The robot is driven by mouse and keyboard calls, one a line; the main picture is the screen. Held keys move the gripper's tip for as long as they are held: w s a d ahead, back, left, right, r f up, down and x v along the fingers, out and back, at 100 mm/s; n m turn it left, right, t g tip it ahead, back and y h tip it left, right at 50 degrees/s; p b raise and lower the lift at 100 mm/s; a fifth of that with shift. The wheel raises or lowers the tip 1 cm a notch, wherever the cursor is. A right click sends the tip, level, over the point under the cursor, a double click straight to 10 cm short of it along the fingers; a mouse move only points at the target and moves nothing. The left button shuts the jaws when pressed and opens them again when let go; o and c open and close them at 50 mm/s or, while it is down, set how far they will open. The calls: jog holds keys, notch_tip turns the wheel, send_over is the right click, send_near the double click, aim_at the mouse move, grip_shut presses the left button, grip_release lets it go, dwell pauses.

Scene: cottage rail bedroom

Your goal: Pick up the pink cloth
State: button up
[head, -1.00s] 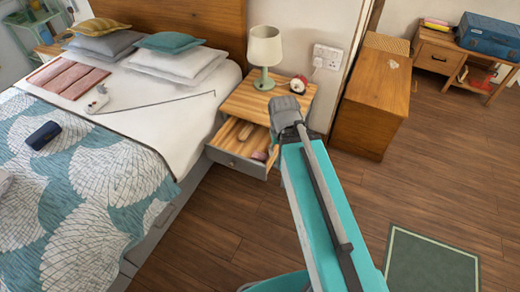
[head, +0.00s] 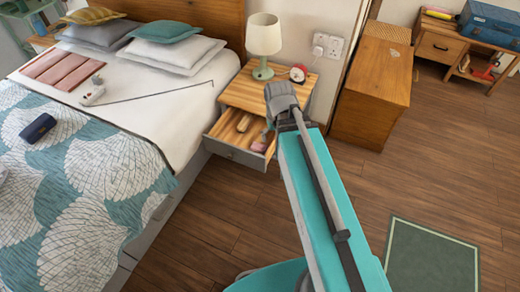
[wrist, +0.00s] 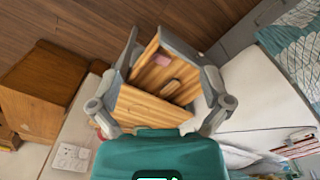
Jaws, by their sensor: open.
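A small pink cloth (head: 260,145) lies inside the open drawer (head: 232,154) of the wooden nightstand, near the drawer's right side. In the wrist view the pink cloth (wrist: 162,60) shows toward the far end of the drawer, small and apart from the jaws. A brown oblong object (head: 245,122) lies in the same drawer, and it also shows in the wrist view (wrist: 169,87). My gripper (wrist: 160,75) is open and empty, with its fingers framing the nightstand and drawer from above. In the head view my arm hides the gripper's fingers.
A wooden cabinet (head: 370,95) stands right.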

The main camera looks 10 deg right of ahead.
aim_at(262, 147)
jog(key=w+d+f+n+b, duration=0.1)
jog(key=w+f+n+b, duration=1)
jog(key=w+f+b, duration=1.5)
jog(key=shift+w+f, duration=0.4)
jog(key=shift+f, duration=0.2)
jog(key=shift+d, duration=0.1)
jog(key=shift+f+b, duration=0.1)
jog(key=shift+b, duration=0.2)
notch_tip(262, 147, down, 8)
jog(key=b, duration=0.8)
jog(key=shift+f, duration=0.2)
jog(key=shift+s+f+b, duration=0.1)
jog(key=shift+f+b, duration=2.5)
jog(key=shift+b, duration=0.15)
jog(key=c, duration=0.9)
